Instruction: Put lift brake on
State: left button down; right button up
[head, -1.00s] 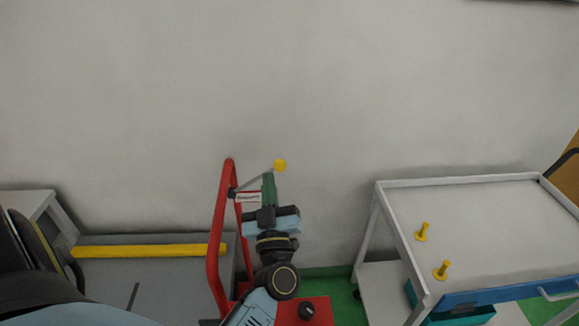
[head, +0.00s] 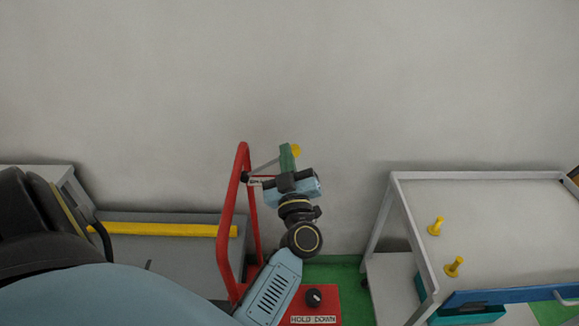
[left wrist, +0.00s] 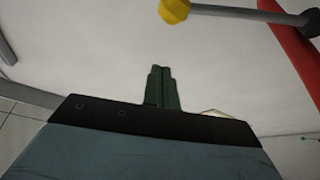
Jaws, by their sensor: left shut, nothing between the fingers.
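The lift (head: 224,225) has a red upright frame. A thin grey brake lever (head: 264,165) with a yellow knob (head: 296,150) sticks out from the frame's upper part, slanting up to the right. A label by the lever is mostly hidden behind my gripper. My left gripper (head: 287,157), with green fingers, is shut and empty, and overlaps the knob in the head view. In the left wrist view the shut fingers (left wrist: 162,86) are apart from the yellow knob (left wrist: 174,10), which lies at the top edge beside the grey lever (left wrist: 240,13). My right gripper is not in view.
The red base carries a black knob (head: 314,298) and a "HOLD DOWN" label (head: 313,320). A white-framed cart (head: 480,190) with two yellow pegs stands at the right. A grey platform with a yellow bar (head: 160,229) lies at the left. The wall behind is bare.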

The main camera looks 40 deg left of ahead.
aim_at(271, 163)
pick_arm(q)
jog(key=shift+w+a+f+b, duration=0.1)
jog(key=shift+w+a+f, duration=0.25)
jog(key=shift+w, duration=0.3)
jog(key=shift+w+a+f+b, duration=0.15)
jog(key=shift+w+a+f, duration=0.25)
jog(key=shift+w, duration=0.3)
jog(key=shift+w+a+f+b, duration=0.1)
jog(key=shift+w+a+f, duration=0.25)
jog(key=shift+w, duration=0.3)
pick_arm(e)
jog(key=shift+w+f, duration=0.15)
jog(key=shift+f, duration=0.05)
pick_arm(q)
jog(key=shift+d, duration=0.1)
